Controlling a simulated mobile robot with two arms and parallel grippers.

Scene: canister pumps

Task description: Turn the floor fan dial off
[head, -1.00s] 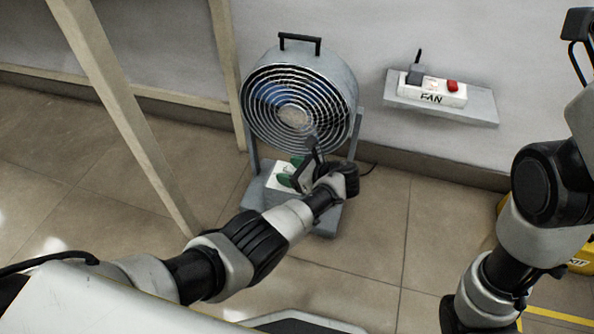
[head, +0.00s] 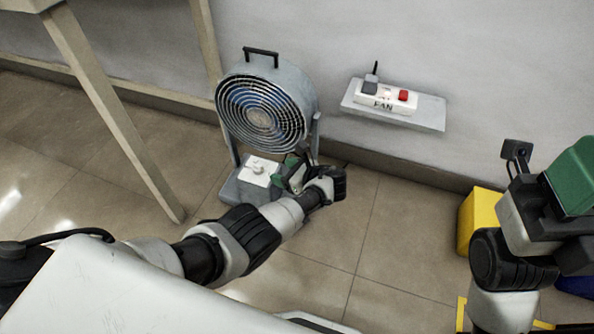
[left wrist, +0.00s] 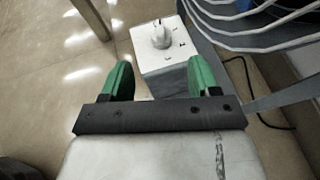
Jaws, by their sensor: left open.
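The grey floor fan (head: 262,112) stands on the floor against the wall. My left gripper (head: 291,171) is just right of the control box. Its green fingers (left wrist: 159,75) are apart and empty, clear of the dial. My right gripper (head: 573,178) shows partly at the right edge as a green piece; its jaws are not clear.
Pale wooden legs (head: 110,105) stand left of the fan. A yellow object (head: 478,222) is at right. Floor between is clear.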

